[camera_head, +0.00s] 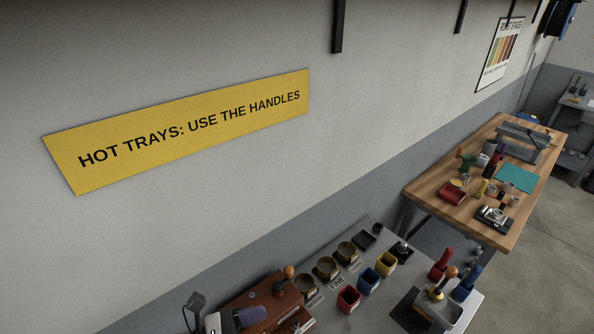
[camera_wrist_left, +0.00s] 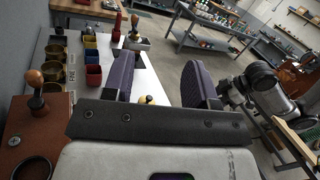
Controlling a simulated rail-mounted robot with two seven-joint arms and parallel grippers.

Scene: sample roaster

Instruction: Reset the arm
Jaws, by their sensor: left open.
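My left gripper (camera_wrist_left: 160,82) is open in the left wrist view, its two dark purple-grey finger pads well apart with nothing held between them. In the head view only a small part of it shows at the bottom edge, in front of the brown box (camera_head: 277,300). The same brown box (camera_wrist_left: 38,132) shows at the left of the wrist view, beside the gripper. A grey and black arm link, which seems to be mine, shows at the right of the wrist view. My right gripper cannot be made out.
The grey counter (camera_head: 325,318) carries several brass cups, a red cup (camera_head: 348,299), a blue cup (camera_head: 368,280) and a yellow cup (camera_head: 386,264). A wooden workbench (camera_head: 427,189) with tools stands behind right. A yellow sign (camera_head: 190,130) hangs on the wall.

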